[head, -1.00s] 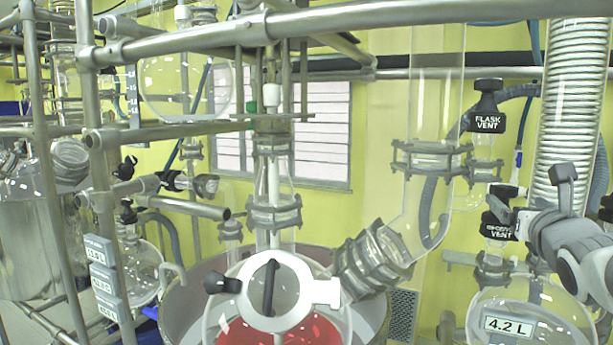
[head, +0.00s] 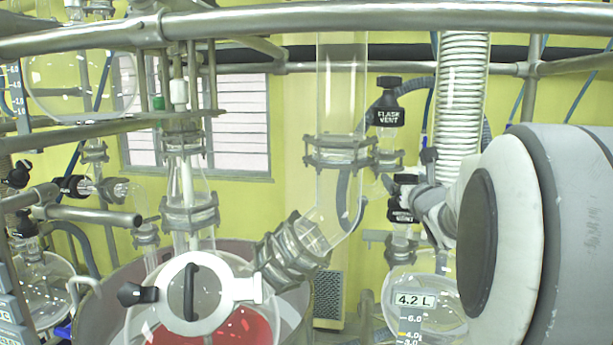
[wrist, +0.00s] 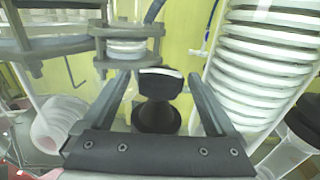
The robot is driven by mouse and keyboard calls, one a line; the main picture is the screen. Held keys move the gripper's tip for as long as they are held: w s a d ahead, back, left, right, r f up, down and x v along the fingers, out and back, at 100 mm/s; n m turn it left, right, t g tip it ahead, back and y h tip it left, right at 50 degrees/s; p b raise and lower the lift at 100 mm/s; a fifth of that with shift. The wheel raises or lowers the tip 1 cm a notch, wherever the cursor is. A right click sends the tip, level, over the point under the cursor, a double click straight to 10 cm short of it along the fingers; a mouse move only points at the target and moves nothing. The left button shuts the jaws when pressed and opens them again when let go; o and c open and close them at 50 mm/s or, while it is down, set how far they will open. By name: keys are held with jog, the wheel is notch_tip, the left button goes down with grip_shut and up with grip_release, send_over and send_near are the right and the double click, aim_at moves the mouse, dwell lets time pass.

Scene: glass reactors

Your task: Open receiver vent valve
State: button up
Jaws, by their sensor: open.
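The receiver vent valve (head: 402,203) is a black handle with a label, part hidden, on the glass neck above the 4.2 L receiver flask (head: 420,290) in the head view. In the wrist view its black handle (wrist: 158,85) stands between my two fingers, with a gap on each side. My gripper (wrist: 158,92) is open and empty. In the head view my gripper is right beside the valve, coming from the right, and my arm hides much of the right side.
The flask vent valve (head: 386,115) sits above and left of the receiver vent. A clamped glass joint (wrist: 127,45) is at upper left. A metal rail (head: 300,20) crosses above.

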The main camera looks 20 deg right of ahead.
jog(key=c, duration=1.4)
jog(key=shift+r+n+t+y+b, duration=0.1)
jog(key=shift+n+t+y+b, duration=0.25)
jog(key=shift+b, duration=0.3)
jog(key=shift+d+r+n+t+y+b, duration=0.1)
jog(key=shift+n+t+y+b, duration=0.15)
jog(key=shift+n+y+b, duration=0.75)
jog(key=n+y+b, duration=0.1)
jog(key=y+b, duration=0.1)
jog(key=y, duration=0.1)
jog(key=shift+n+y+b, duration=0.55)
jog(key=shift+y+b, duration=0.25)
jog(key=shift+y, duration=0.05)
